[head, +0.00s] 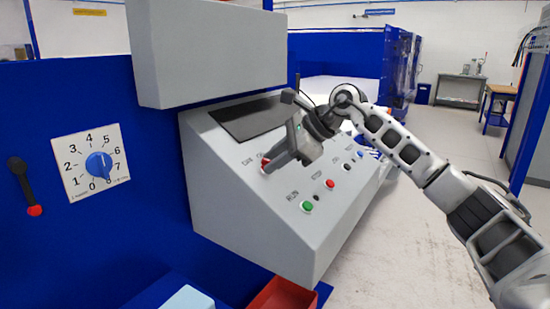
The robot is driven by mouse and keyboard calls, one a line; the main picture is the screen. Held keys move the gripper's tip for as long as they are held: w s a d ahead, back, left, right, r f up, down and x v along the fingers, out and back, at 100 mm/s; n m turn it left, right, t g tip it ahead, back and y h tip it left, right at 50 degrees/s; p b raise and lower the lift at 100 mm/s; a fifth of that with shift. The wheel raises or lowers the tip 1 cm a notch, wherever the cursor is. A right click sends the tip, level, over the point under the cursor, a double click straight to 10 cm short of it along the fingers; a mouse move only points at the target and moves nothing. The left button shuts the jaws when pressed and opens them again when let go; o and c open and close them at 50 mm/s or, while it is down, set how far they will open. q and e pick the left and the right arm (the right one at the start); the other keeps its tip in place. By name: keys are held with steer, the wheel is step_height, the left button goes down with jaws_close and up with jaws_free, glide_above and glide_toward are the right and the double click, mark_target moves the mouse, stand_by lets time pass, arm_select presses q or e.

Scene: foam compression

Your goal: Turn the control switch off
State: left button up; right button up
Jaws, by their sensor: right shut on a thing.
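The grey slanted control console (230,220) stands in the middle, with labelled buttons and switches along its sloping face. My right gripper (269,167) reaches in from the right over the upper left part of this face. It is shut on a small red-marked control (264,160) beside a short printed label. The fingers hide most of that control, so I cannot tell its setting. A blue rotary dial (98,164) on a white plate numbered from 0 upward is on the blue panel at the left. My left gripper is not in view.
Green (306,206) and red (329,183) buttons sit below my right gripper, with more small controls to the right. A dark screen (248,118) lies behind it. A grey box (208,55) overhangs the console. A red bin (283,295) is at the bottom. Floor is free at right.

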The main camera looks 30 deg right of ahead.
steer(key=shift+r, duration=0.1)
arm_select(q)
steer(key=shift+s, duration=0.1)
arm_select(e)
steer(key=o, duration=0.6)
steer(key=shift+o, duration=0.2)
steer(key=shift+s+d+r, duration=0.15)
steer(key=shift+s+d, duration=0.05)
arm_select(q)
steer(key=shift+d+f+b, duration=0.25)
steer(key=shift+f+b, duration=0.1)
steer(key=shift+b, duration=0.5)
arm_select(e)
steer(key=v, duration=1.5)
steer(key=shift+r, duration=0.15)
